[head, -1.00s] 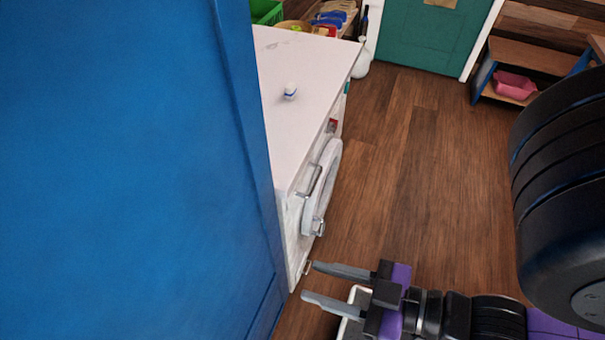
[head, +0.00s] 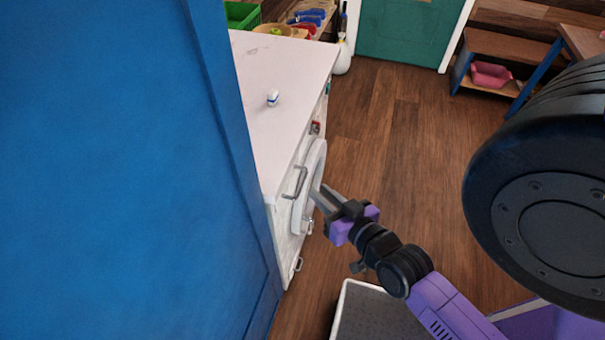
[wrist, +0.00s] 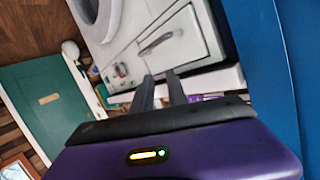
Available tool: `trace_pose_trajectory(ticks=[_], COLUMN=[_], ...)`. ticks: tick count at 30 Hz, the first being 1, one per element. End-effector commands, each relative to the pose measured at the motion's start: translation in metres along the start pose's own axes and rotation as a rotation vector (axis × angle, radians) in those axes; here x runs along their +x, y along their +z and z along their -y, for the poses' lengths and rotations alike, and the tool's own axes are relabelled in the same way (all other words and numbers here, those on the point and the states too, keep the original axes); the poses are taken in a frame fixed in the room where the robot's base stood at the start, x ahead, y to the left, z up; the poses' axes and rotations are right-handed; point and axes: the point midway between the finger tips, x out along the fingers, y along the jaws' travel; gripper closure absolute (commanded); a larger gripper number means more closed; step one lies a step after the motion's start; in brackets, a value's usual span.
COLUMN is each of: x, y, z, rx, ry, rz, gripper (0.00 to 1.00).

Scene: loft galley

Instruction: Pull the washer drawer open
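The white washer (head: 283,225) stands beside the blue panel, its front facing right. A grey bar handle (head: 295,183) sits high on its front, beside the round door (head: 318,165). In the wrist view the drawer front (wrist: 183,42) carries this bar handle (wrist: 155,42), with knobs (wrist: 120,70) beside it. My gripper (head: 313,193) is in front of the washer, right of the handle. In the wrist view my gripper (wrist: 160,76) has its two fingers apart with nothing between them. The tips point toward the drawer front and appear short of the handle. The drawer looks shut.
A large blue panel (head: 110,170) fills the left side, close to the washer. A small white and blue object (head: 272,99) stands on the white top (head: 290,65). A bench (head: 500,48) stands at the back right.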

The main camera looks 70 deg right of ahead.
Motion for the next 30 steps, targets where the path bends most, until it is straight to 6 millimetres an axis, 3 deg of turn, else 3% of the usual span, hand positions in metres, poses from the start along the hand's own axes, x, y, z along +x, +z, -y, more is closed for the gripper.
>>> trace_pose_trajectory(ticks=[1,6,9,12,16,19,24,30], x=[0.018,0.057,0.073,0.086,0.093,0.09,0.067,0.059], y=[0.002,0.033,0.046,0.048,0.035,0.026,0.026,0.025], z=[-0.029,-0.107,-0.142,-0.161,-0.158,-0.133,-0.084,-0.065], rx=[0.076,0.38,0.588,0.8,1.019,1.116,1.18,1.165], ry=[0.075,0.22,0.235,0.174,-0.009,-0.193,-0.431,-0.507], rz=[0.022,0.142,0.203,0.252,0.303,0.356,0.455,0.499], gripper=[0.81,0.81,0.81,0.81,0.81,0.81,0.81,0.81])
